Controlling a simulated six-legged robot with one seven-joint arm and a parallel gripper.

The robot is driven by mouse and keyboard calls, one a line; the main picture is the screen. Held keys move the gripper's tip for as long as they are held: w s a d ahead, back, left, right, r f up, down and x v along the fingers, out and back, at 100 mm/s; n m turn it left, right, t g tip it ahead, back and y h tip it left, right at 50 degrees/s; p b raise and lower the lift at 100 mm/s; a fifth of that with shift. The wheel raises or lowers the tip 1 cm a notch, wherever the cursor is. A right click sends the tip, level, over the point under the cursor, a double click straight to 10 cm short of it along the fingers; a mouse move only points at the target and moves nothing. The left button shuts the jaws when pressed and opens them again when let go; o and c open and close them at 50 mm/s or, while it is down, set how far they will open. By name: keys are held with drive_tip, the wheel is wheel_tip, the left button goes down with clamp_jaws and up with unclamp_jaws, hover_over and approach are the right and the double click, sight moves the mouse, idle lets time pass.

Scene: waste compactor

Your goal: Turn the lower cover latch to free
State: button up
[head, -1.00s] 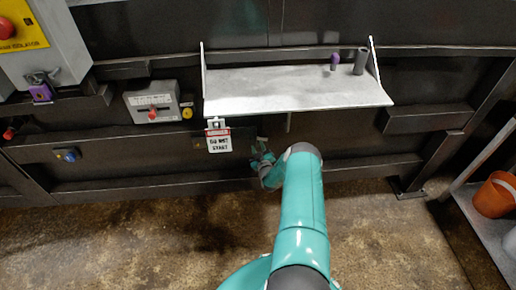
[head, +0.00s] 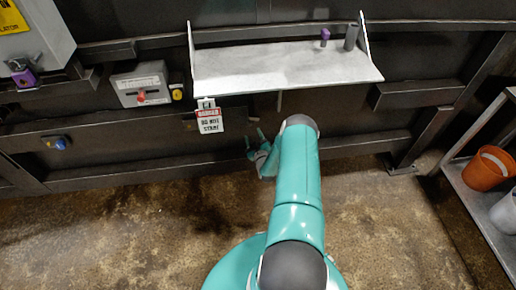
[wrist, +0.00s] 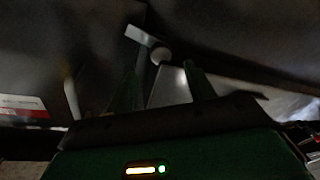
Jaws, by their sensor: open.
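The latch (wrist: 140,37) shows in the wrist view as a pale flat metal bar beside a round grey knob (wrist: 160,54), on a dark panel. I take this to be the lower cover latch; the picture is dark and its setting is hard to read. My gripper (wrist: 164,78) is open, with its two green fingers apart. The latch lies beyond the fingertips, between them in the picture, and no contact is seen. In the head view my gripper (head: 256,137) is below the shelf at the dark frame, partly hidden by my arm. The latch is not clear there.
A light metal shelf (head: 285,68) juts out above my gripper, holding a purple-topped item (head: 325,37) and a dark cylinder (head: 351,37). A red-and-white tag (head: 209,120) hangs to the left. An orange bucket (head: 486,169) stands on a right-hand rack. The floor in front is clear.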

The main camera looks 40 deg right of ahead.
drive_tip(key=v, duration=0.8)
drive_tip(key=shift+c, duration=0.4)
